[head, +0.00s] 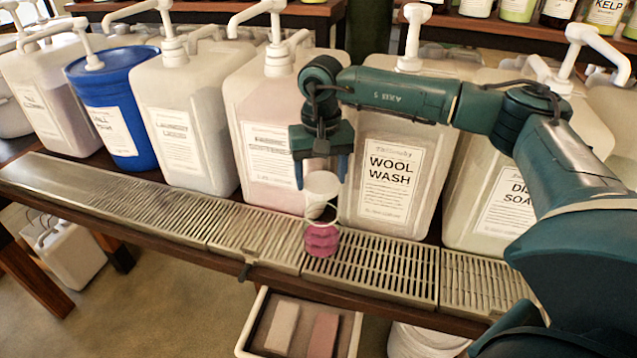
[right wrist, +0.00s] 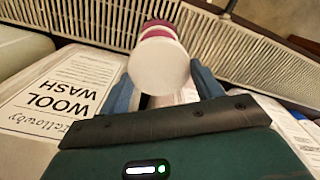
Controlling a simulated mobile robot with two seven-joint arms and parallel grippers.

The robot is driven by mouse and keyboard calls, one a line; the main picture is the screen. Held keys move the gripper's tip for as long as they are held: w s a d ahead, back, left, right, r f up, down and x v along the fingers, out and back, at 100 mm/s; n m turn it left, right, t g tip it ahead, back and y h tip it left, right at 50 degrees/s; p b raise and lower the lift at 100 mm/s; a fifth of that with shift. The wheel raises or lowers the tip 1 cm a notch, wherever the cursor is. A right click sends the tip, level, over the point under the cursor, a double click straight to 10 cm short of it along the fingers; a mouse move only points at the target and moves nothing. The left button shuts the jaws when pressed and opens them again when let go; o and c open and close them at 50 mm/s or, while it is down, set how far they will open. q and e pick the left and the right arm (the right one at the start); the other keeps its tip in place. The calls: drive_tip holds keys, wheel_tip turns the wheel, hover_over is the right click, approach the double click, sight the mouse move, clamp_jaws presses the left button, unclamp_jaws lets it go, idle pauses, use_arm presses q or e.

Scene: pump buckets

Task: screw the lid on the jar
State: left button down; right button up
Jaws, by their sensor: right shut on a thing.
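A small jar (head: 322,241) with pink contents stands on the metal drip grate in front of the wool wash container. Its pink part also shows beyond the lid in the right wrist view (right wrist: 158,27). I cannot tell whether the lid touches the jar's rim. My left gripper is not in view.
Large pump containers line the back, among them the wool wash container (head: 385,190) and a blue bucket (head: 115,110). The slotted drip grate (head: 130,195) runs along the front, clear to the left. An open drawer (head: 250,335) with two blocks lies below.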

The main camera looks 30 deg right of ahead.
sight(321, 216)
drive_tip(key=shift+d+f, duration=0.2)
drive_tip(key=shift+f, duration=0.05)
drive_tip(key=shift+f+b, duration=0.65)
drive_tip(key=shift+f, duration=0.15)
drive_tip(key=shift+f+b, duration=0.6)
drive_tip(key=shift+f, duration=0.35)
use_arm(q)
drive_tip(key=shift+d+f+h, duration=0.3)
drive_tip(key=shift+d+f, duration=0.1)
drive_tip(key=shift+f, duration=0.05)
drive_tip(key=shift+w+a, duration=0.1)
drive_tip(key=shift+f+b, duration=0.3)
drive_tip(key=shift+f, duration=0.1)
use_arm(e)
drive_tip(key=shift+a+f, duration=0.1)
drive_tip(key=shift+f, duration=0.3)
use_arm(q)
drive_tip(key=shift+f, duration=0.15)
use_arm(e)
drive_tip(key=shift+f, duration=0.2)
use_arm(q)
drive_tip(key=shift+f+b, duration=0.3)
drive_tip(key=shift+b, duration=0.15)
use_arm(e)
drive_tip(key=shift+f, duration=0.35)
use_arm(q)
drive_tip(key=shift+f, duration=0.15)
use_arm(e)
drive_tip(key=shift+f, duration=0.35)
